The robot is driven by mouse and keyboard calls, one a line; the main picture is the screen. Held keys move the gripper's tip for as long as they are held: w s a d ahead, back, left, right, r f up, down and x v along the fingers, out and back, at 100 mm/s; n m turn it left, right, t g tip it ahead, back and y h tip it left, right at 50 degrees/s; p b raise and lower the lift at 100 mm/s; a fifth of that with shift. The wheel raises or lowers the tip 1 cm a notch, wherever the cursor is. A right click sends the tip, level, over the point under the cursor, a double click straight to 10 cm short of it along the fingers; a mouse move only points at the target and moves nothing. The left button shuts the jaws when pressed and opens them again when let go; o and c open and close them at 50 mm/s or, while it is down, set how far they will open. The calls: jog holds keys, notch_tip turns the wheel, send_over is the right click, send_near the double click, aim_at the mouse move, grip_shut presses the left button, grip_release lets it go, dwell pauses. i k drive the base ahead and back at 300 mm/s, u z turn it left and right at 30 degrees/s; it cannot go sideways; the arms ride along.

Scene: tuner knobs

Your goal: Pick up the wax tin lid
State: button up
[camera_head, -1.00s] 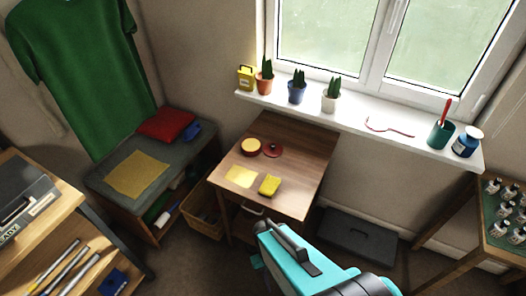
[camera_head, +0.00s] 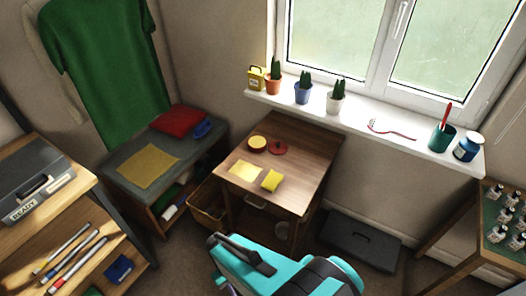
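The wax tin lid (camera_head: 278,147) is a small dark red disc with a raised middle. It lies on the small wooden table, near its back. The open wax tin (camera_head: 257,144) stands just left of it, round, with a dark red wall and yellow wax inside. My teal and black arm (camera_head: 285,272) shows at the bottom of the view, in front of the table and well apart from the lid. I cannot make out the gripper's fingers in this view.
On the wooden table (camera_head: 304,160) lie a pale yellow cloth (camera_head: 246,171) and a yellow sponge-like block (camera_head: 272,180) in front of the lid. The table's right side is clear. Cacti (camera_head: 303,91) stand on the windowsill behind. A dark case (camera_head: 360,241) lies on the floor at right.

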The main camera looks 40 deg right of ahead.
aim_at(277, 147)
jog(key=u, duration=0.45)
jog(key=k, duration=0.25)
jog(key=u, duration=2.85)
jog(key=k, duration=0.95)
jog(key=z, duration=0.05)
